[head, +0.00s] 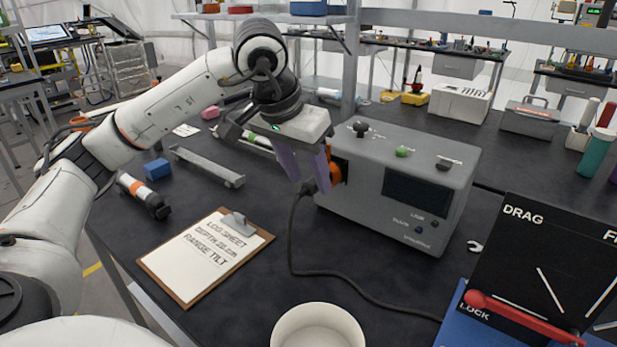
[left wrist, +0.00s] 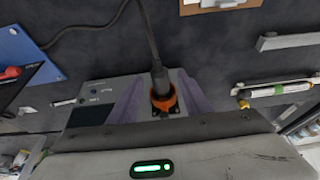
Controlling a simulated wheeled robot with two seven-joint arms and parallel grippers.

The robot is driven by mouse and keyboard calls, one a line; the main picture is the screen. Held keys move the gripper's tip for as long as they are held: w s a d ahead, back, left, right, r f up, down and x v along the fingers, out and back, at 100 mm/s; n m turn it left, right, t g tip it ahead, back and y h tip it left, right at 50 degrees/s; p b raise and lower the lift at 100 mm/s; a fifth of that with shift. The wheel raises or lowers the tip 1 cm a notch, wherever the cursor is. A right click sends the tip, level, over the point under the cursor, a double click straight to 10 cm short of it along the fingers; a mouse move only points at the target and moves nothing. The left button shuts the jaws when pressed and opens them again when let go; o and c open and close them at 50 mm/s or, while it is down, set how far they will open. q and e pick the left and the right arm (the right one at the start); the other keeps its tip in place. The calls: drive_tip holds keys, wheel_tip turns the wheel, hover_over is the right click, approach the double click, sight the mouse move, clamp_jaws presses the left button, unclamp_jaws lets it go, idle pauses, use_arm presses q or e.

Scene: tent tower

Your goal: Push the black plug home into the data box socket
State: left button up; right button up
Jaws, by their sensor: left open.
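The grey data box (head: 385,205) stands on the dark bench with an orange socket ring (head: 337,172) on its left face. The ring also shows in the left wrist view (left wrist: 163,101). The black plug (left wrist: 158,80) is at the ring, its cable (head: 292,240) running down to the bench. In the head view it is mostly behind my fingers; how deep it sits I cannot tell. My left gripper (head: 311,185) is open by the socket, its purple fingers on either side of the plug and ring in the left wrist view. My right gripper is not in view.
A clipboard (head: 180,275) lies left of the cable. A white round container (head: 318,312) stands at the front. A blue panel with a red lever (head: 510,314) is at right. A grey bar (head: 207,165) and blue block (head: 157,169) lie to the left.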

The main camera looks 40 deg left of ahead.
use_arm(q)
drive_tip(key=v, duration=0.9)
drive_tip(key=shift+p, duration=0.4)
drive_tip(key=shift+s+f, duration=0.1)
